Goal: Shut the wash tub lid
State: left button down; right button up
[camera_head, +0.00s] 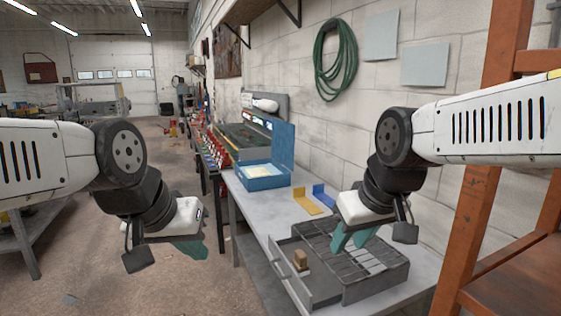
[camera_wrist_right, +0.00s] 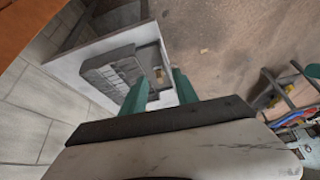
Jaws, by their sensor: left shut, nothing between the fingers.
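The wash tub appears to be the blue box (camera_head: 264,183) on the bench, with pale yellow contents inside. Its blue lid (camera_head: 284,146) stands upright along the tub's right-hand side, so the tub is open. My left gripper (camera_head: 190,249) is shut and empty, left of the bench over the floor, well apart from the tub. My right gripper (camera_head: 350,239) is open and empty above the grey grated unit, nearer than the tub and to its right. Its two green fingers also show apart in the right wrist view (camera_wrist_right: 160,90), where I cannot make out the tub.
The grey grated unit (camera_head: 389,277) has its front drawer (camera_head: 283,270) pulled out, with a wooden block (camera_head: 301,260) inside. A yellow bracket (camera_head: 308,205) and a blue bracket (camera_head: 324,197) lie between it and the tub. An orange frame (camera_head: 487,150) stands at right.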

aim_at(283, 132)
jog(key=i+j+u, duration=0.45)
jog(key=j, duration=0.4)
jog(key=i+j+u, duration=0.4)
jog(key=i+j, duration=0.2)
jog(key=i+z, duration=0.15)
jog(key=i, duration=0.4)
jog(key=i+j+z, duration=0.2)
jog(key=i, duration=0.3)
jog(key=i+j+z, duration=0.15)
jog(key=i, duration=0.4)
jog(key=i+z, duration=0.35)
jog(key=z, duration=0.15)
jog(key=i+z, duration=0.3)
jog(key=z, duration=0.15)
jog(key=i+j+z, duration=0.2)
jog(key=i+z, duration=0.15)
jog(key=z, duration=0.15)
jog(key=i+z, duration=0.4)
jog(key=i+j+z, duration=0.1)
jog(key=z, duration=0.3)
jog(key=i, duration=0.05)
